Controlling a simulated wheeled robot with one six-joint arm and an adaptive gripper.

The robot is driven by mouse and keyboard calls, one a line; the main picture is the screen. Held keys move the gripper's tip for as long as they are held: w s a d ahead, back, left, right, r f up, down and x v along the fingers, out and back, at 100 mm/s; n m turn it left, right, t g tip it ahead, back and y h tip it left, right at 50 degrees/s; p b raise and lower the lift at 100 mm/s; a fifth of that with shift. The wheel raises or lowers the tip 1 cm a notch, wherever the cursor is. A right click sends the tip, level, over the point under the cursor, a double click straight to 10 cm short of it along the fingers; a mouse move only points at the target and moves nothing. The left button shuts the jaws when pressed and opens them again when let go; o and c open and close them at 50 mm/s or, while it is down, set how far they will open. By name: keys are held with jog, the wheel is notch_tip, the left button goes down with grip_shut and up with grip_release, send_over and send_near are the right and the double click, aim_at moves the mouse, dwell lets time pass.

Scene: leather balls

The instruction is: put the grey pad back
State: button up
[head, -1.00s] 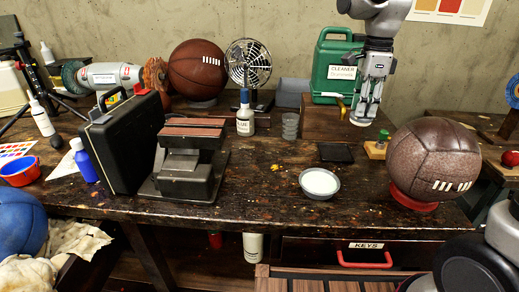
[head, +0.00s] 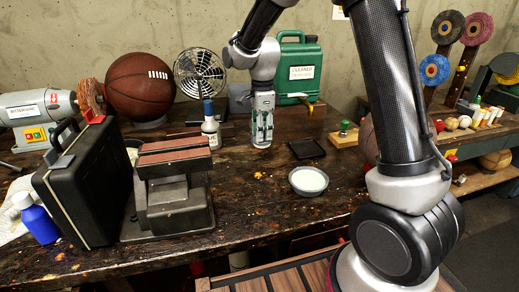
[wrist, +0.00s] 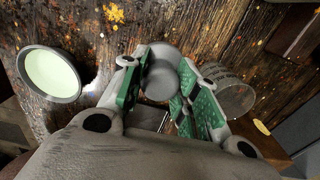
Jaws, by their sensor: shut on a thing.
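My gripper (head: 262,138) points down just above or at the bench, left of the bowl in the head view. In the wrist view its fingers (wrist: 168,85) close on a smooth grey round piece (wrist: 162,58), which I take for the grey pad. The fingers hide part of it. In the head view only a small bit of grey shows at the fingertips. I cannot tell whether it touches the wood. A shallow black square tray (head: 307,149) lies empty to the right of the gripper.
A bowl of pale liquid (head: 308,181) stands in front of the tray. Translucent stacked cups (wrist: 235,95) are close beside the fingers. A white bottle (head: 210,130), black case (head: 82,188) and grey machine (head: 175,195) stand left. A green-knobbed block (head: 344,134) is right.

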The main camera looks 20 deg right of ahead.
aim_at(262, 145)
jog(key=shift+f, duration=2.7)
jog(key=shift+f, duration=0.1)
jog(key=o, duration=0.9)
